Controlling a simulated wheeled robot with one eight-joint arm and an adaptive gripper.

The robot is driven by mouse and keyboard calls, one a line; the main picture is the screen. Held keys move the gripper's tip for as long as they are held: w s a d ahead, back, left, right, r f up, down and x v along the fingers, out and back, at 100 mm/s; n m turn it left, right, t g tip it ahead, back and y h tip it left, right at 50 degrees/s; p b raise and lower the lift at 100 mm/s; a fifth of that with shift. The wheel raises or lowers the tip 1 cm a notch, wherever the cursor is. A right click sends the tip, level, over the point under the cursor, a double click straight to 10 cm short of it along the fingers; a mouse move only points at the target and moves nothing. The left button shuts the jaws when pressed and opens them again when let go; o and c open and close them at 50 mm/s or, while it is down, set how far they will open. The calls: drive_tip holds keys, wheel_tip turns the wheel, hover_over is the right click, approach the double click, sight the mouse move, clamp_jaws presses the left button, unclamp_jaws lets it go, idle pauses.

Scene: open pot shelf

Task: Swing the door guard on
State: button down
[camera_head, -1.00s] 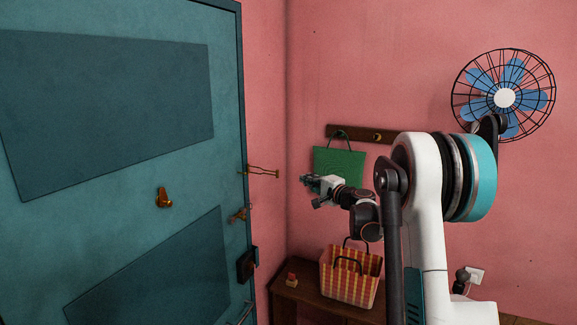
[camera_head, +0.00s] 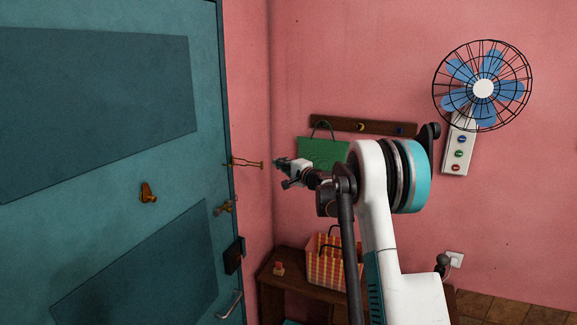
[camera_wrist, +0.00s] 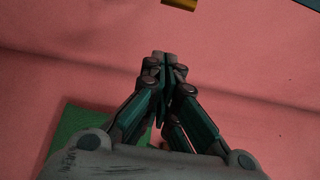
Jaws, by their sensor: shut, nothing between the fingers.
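The door guard (camera_head: 247,164) is a thin brass loop at the edge of the teal door (camera_head: 105,60). It sticks out to the right over the pink wall, away from the door. A brass fitting (camera_head: 224,207) sits below it near the door edge. My gripper (camera_head: 277,164) is just right of the guard's free end, with a small gap in the picture. In the wrist view my gripper (camera_wrist: 165,60) has its fingers together and empty. A gold piece (camera_wrist: 180,4), likely the guard's end, shows at the top edge beyond the fingertips.
A green bag (camera_head: 318,152) hangs from a wooden hook rail (camera_head: 365,126) behind my arm. A checkered basket (camera_head: 324,265) stands on a dark bench (camera_head: 268,274) below. A brass knob (camera_head: 148,193) and black lock box (camera_head: 234,256) project from the door. A fan (camera_head: 483,88) is at right.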

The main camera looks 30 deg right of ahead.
drive_tip(key=a+p, duration=0.1)
drive_tip(key=a, duration=0.2)
drive_tip(key=shift+a, duration=0.4)
